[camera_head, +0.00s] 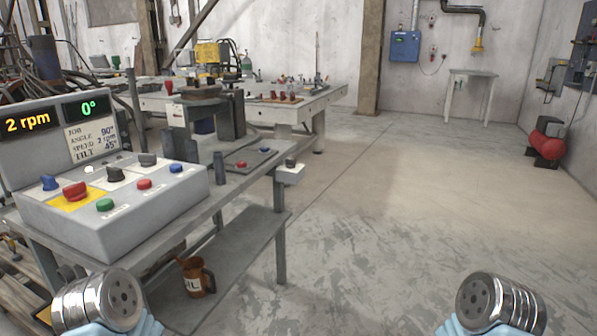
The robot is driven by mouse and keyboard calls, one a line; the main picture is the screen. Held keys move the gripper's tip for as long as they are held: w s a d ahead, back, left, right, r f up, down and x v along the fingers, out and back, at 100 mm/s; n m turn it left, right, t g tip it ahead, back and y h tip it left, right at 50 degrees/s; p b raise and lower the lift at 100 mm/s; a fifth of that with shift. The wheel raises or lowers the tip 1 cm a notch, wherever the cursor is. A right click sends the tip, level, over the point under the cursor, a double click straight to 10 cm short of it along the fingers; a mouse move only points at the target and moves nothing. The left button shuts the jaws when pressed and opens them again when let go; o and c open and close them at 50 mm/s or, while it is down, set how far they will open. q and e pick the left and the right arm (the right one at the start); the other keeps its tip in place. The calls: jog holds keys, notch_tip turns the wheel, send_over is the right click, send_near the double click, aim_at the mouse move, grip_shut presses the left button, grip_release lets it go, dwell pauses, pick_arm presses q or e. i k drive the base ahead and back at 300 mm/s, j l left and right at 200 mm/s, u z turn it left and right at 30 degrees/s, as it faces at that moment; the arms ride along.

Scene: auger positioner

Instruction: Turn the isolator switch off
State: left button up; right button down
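No part in view is clearly labelled as the isolator switch. A small pale box with a dark knob (290,172) is fixed at the right end of the grey bench. A blue box (404,46) hangs on the back wall, and a grey box (552,77) is on the right wall. I cannot tell which of these, if any, is the isolator, nor any switch position. Rounded metal ends of both my arms show at the bottom left and bottom right. No gripper fingers are visible, and nothing of mine touches the bench.
A grey control console (150,215) with coloured buttons and lit displays reading 2 rpm and 0° stands on the bench (235,185). A brown jug (197,277) is on its lower shelf. A worktable (325,98) stands behind.

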aim_at(76, 192)
jog(key=k+u, duration=0.1)
jog(key=u, duration=1.15)
